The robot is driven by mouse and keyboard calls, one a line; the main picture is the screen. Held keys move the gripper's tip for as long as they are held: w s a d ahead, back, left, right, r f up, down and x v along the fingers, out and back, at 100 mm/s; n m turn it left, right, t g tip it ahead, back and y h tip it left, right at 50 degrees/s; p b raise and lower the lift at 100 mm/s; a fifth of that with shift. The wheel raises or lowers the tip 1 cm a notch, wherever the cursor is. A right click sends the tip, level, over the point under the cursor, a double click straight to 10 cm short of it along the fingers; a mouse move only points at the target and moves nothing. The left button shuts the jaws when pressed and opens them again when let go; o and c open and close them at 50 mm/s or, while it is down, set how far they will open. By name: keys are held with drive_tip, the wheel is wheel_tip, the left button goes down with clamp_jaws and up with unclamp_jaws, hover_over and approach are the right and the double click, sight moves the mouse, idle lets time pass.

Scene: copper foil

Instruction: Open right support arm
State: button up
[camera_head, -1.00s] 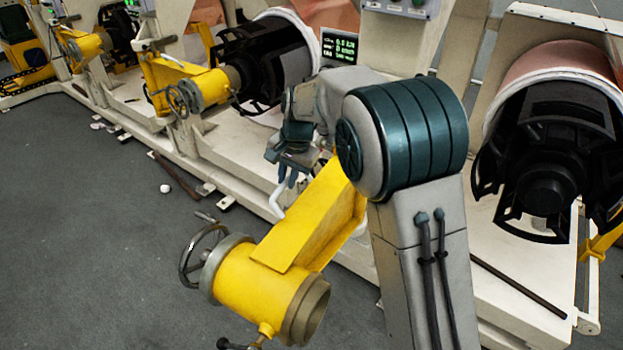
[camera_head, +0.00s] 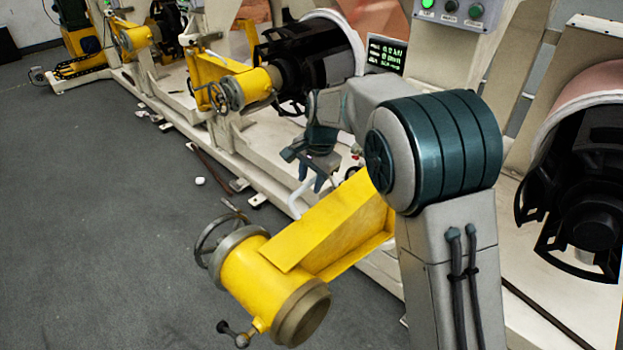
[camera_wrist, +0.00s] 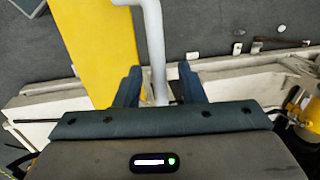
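The yellow support arm (camera_head: 330,232) juts out from the machine into the aisle, with a yellow cylinder head (camera_head: 262,280) and a grey handwheel (camera_head: 218,243) at its free end. It also shows as a yellow beam in the wrist view (camera_wrist: 98,45). A bent white handle (camera_wrist: 154,45) stands beside the beam; its lower part shows in the head view (camera_head: 296,200). My gripper (camera_wrist: 159,76) is open, with one finger on each side of the handle and visible gaps to both. Where the handle joins the beam is hidden.
A black reel core (camera_head: 590,215) stands at the right. Another yellow support arm (camera_head: 232,88) meets a black roll further left. A control panel (camera_head: 452,10) and a display (camera_head: 386,54) are above my arm. The grey floor (camera_head: 110,240) at left is mostly clear, with small debris.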

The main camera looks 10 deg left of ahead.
drive_tip(key=shift+a+r, duration=0.1)
drive_tip(key=shift+r, duration=0.2)
drive_tip(key=b+v, duration=0.2)
drive_tip(key=v, duration=1.1)
drive_tip(key=shift+r, duration=0.15)
drive_tip(key=shift+d, duration=0.2)
drive_tip(key=s+d+n, duration=0.1)
drive_tip(key=s+d, duration=0.3)
drive_tip(key=d, duration=0.6)
drive_tip(key=s+d+f+n+t+h, duration=0.1)
drive_tip(key=s+d+f, duration=0.3)
drive_tip(key=s+d, duration=0.4)
drive_tip(key=s+d+f+n+t+h, duration=0.1)
drive_tip(key=s+d+f+n, duration=0.3)
drive_tip(key=s+d, duration=0.4)
drive_tip(key=s, duration=0.5)
drive_tip(key=shift+s+d+f+t+b, duration=0.2)
drive_tip(key=shift+f+t+b, duration=0.1)
drive_tip(key=shift+f, duration=0.1)
